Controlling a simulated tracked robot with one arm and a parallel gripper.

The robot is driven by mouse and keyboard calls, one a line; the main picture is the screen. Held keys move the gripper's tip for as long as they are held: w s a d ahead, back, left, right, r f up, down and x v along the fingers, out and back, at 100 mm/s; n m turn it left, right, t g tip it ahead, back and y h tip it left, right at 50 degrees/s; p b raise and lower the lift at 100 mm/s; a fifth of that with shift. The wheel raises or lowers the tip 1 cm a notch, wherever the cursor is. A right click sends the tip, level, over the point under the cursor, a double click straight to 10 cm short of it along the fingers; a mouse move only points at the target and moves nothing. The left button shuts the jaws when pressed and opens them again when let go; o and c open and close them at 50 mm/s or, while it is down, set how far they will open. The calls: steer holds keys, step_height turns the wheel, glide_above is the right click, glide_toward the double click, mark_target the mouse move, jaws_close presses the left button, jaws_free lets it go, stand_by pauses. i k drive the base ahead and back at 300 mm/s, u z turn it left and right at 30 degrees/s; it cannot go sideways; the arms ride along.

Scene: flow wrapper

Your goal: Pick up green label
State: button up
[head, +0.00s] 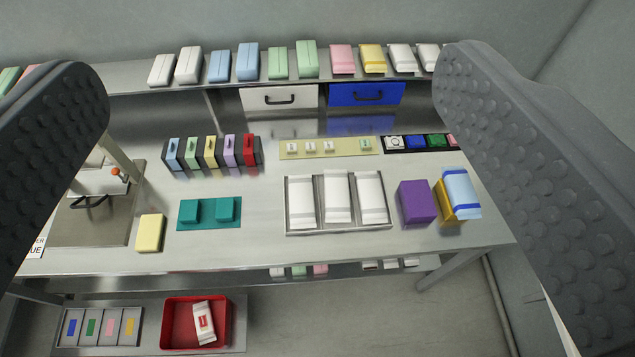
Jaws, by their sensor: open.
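A small green label (91,327) lies in a grey compartment tray (63,334) on the low shelf at the bottom left. A blue label (72,327) is to its left, and pink (110,327) and yellow (129,327) labels are to its right. My gripper (272,75) is open and empty, its two dark, studded fingers wide apart at the left and right of the picture. The green label is below and far from both fingers. The left finger hides part of the left side of the table.
A red bin (167,337) with a white packet (204,322) stands right of the label tray. The steel table (270,257) above holds a press-like device (91,202), a tray of white packets (337,229) and coloured blocks. The floor (390,315) at lower right is clear.

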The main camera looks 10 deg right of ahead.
mark_target(365, 146)
steer(key=k, duration=0.65)
steer(key=z, duration=0.4)
steer(key=i, duration=0.85)
steer(key=z, duration=0.6)
steer(key=i, duration=1.1)
steer(key=u, duration=0.15)
